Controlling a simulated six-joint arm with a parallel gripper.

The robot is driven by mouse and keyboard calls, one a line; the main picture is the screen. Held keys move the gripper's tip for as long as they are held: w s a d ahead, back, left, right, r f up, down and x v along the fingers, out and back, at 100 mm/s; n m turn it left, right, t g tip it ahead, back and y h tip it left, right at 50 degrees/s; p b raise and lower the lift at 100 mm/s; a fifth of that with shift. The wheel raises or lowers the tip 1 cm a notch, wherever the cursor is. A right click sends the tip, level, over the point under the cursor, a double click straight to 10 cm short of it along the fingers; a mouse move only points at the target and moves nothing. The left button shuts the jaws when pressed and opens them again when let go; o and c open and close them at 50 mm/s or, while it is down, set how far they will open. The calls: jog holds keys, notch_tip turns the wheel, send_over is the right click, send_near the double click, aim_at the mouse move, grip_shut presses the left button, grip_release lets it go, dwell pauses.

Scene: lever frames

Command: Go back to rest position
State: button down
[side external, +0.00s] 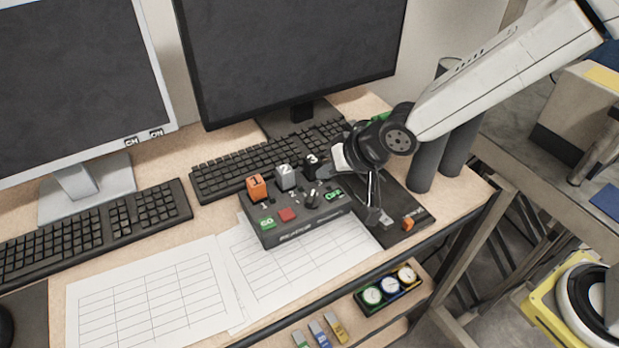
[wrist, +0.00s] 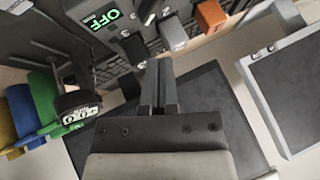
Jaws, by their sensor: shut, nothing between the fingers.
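My gripper (side external: 323,179) is at the right end of a dark control box (side external: 300,229), with its fingertips close to the black lever 3 (side external: 311,165) and the black knob (side external: 312,198). In the wrist view the two fingers (wrist: 158,68) are together with nothing between them. I cannot tell whether they touch the box. The orange lever 1 (side external: 257,188) and the grey lever 2 (side external: 286,177) stand upright to the left. A green OFF display (side external: 333,194), a green GO button (side external: 267,222) and a red button (side external: 287,214) are on the box.
Two monitors (side external: 285,55) and keyboards (side external: 250,165) stand behind and left. Printed sheets (side external: 150,295) lie in front. Dark cylinders (side external: 462,145) stand at the right. A lower shelf holds a tray of round gauges (side external: 388,288). There is open space above the box.

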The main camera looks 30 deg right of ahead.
jog(key=s+d+f+g+h, duration=0.1)
jog(key=s+d+g, duration=0.1)
jog(key=s+d, duration=0.4)
jog(key=s+d+n+g+h, duration=0.1)
jog(key=s+d, duration=0.6)
jog(key=d, duration=0.8)
jog(key=shift+f+n+g+h, duration=0.35)
jog(key=shift+g+h, duration=0.25)
jog(key=shift+h, duration=0.2)
